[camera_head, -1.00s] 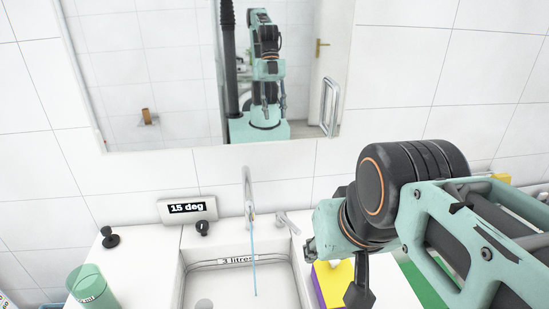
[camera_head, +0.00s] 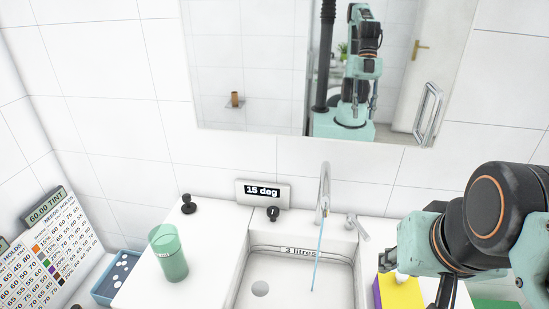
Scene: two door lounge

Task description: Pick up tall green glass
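The tall green glass (camera_head: 168,254) is a translucent green tumbler with small white marking. It stands upright on the white counter, left of the sink, at the lower left of the head view. My arm reaches in from the right, and my gripper (camera_head: 424,279) is at the lower right, beyond the sink and well apart from the glass. A dark finger-like part points down there. The rest of my gripper is hidden or cut off, so its opening cannot be told.
A sink (camera_head: 245,283) with a running tap (camera_head: 324,190) lies between. A black knob (camera_head: 188,204) and a "15 deg" display (camera_head: 263,193) stand behind. A blue tray (camera_head: 103,291) is left of the glass. A yellow-and-purple block (camera_head: 401,292) is right.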

